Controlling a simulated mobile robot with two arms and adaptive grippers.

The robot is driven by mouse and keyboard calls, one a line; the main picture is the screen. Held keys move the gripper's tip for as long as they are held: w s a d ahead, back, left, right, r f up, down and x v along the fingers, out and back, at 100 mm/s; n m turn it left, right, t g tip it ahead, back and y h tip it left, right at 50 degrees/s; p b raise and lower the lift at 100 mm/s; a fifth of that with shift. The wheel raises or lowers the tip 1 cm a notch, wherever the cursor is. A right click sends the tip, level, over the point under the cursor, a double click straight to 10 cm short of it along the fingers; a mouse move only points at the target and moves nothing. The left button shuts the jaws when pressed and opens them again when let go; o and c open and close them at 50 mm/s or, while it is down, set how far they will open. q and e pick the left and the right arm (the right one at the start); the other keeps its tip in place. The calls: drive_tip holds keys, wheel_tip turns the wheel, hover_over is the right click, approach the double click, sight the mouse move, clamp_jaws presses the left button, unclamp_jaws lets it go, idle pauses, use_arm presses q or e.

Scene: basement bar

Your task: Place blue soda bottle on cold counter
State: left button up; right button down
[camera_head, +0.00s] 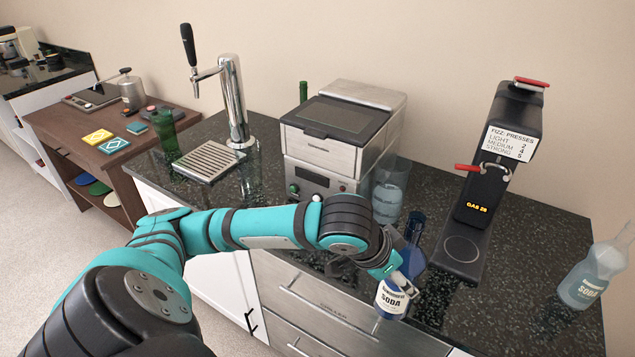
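A dark blue soda bottle (413,232) with a white SODA label is tilted at the counter's front edge, its neck up and to the right. My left gripper (402,284) is at the bottle's lower body and appears shut on it, with a finger across the label. The wrist hides part of the bottle, and whether its base touches anything is unclear. The dark speckled counter (530,245) runs behind it, above a drawer front (325,305) marked with small lettering. My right gripper is not in view.
A black soda machine (500,150) stands behind the bottle. A pale blue soda bottle (596,270) stands at far right. A clear container (389,190), steel appliance (340,140) and beer tap (235,100) stand farther left. Bare counter lies at front right.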

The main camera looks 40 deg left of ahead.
use_arm(q)
drive_tip(key=shift+s+r, duration=0.15)
drive_tip(key=shift+r, duration=0.05)
drive_tip(key=shift+a, duration=0.2)
drive_tip(key=w+a+f+p, duration=0.2)
drive_tip(key=w+a, duration=0.1)
drive_tip(key=a, duration=0.3)
drive_tip(key=w+a+f+p, duration=0.3)
drive_tip(key=w+a, duration=0.1)
drive_tip(key=a, duration=0.3)
drive_tip(key=shift+a, duration=0.3)
drive_tip(key=shift+w, duration=0.1)
drive_tip(key=o, duration=1.4)
drive_tip(key=shift+f, duration=0.2)
drive_tip(key=shift+c, duration=0.2)
drive_tip(key=o, duration=0.4)
